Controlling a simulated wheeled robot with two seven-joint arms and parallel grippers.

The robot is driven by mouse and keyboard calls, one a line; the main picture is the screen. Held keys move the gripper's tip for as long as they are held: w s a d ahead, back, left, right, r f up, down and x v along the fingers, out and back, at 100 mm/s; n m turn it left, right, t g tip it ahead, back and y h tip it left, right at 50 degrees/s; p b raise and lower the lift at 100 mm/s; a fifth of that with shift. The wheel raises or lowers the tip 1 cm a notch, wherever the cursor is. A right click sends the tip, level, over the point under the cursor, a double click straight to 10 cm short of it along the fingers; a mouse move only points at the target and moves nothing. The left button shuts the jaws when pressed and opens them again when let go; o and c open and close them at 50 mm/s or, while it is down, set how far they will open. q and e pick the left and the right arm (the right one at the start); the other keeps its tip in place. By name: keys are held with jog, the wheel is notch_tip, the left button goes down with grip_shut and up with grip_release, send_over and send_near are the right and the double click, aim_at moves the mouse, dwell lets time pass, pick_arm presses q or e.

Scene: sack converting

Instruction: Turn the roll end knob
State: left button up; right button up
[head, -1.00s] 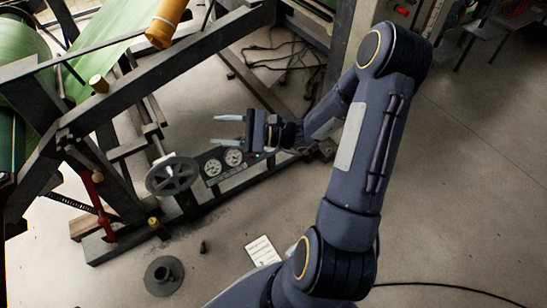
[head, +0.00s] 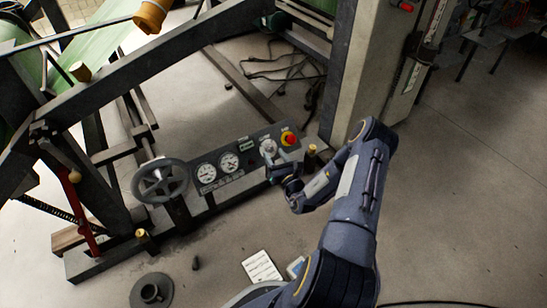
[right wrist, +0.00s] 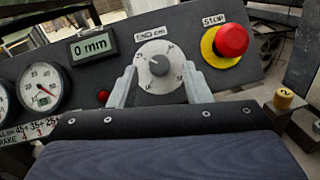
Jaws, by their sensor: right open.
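The knob (head: 268,147) is a round, light grey dial on the dark control panel, between the small display and the red stop button. My right gripper (head: 273,162) is at the panel, just in front of the knob. In the right wrist view its two pale fingers (right wrist: 160,84) are open, one on each side of the knob's lower half. I cannot tell whether they touch it. My left gripper is not in view.
The red stop button (right wrist: 231,40) on its yellow base is close to the right of the knob. Left of it are a "0 mm" display (right wrist: 93,46) and round gauges (head: 206,172). A spoked handwheel (head: 160,182) stands farther left. Loose cables (head: 290,68) lie behind the panel.

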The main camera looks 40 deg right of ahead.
jog(key=shift+x, duration=0.8)
grip_shut()
jog(key=shift+n+y, duration=0.3)
jog(key=shift+n, duration=0.1)
